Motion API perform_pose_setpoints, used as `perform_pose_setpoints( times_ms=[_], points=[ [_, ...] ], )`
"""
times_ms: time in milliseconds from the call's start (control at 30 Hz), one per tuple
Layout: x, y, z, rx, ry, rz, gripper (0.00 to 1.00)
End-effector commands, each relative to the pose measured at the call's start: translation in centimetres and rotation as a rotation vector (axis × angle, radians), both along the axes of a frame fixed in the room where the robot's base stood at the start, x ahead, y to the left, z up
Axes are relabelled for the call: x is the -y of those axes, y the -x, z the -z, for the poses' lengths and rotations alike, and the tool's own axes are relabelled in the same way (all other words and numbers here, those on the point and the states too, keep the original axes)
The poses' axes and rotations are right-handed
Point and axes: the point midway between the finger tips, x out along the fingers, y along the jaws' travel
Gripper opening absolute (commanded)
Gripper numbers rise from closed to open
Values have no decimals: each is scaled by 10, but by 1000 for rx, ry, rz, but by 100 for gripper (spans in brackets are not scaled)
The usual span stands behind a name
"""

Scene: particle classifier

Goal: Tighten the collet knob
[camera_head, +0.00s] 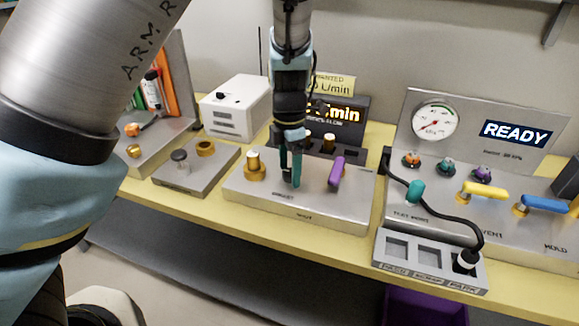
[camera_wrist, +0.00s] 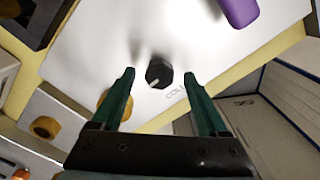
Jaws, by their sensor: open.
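The collet knob (camera_wrist: 158,73) is a small black knob with a pale pointer mark, on a light metal panel (camera_wrist: 90,60) with partly readable lettering beside it. In the wrist view it lies between and just beyond the tips of my gripper (camera_wrist: 161,80). The two green fingers are spread apart, one on each side, with nothing held. In the head view my gripper (camera_head: 291,182) points down over the middle of the panel (camera_head: 300,205), and its fingers hide the knob there. I cannot tell the exact height gap to the knob.
On the same panel, a brass fitting (camera_head: 255,168) stands left and a purple lever (camera_head: 337,171) right. A lit display (camera_head: 335,112) stands behind. A gauge panel reading READY (camera_head: 515,134) and a black cable (camera_head: 440,220) are to the right. A white box (camera_head: 235,107) stands back left.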

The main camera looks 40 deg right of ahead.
Motion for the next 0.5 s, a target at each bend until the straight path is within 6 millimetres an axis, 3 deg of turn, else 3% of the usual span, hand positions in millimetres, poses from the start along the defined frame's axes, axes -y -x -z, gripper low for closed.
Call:
perform_pose_setpoints(
  times_ms=[267, 500],
  points=[
    [0, 0, 1, 0, 0, 0, 76],
    [0, 0, 1, 0, 0, 0, 49]
  ],
)
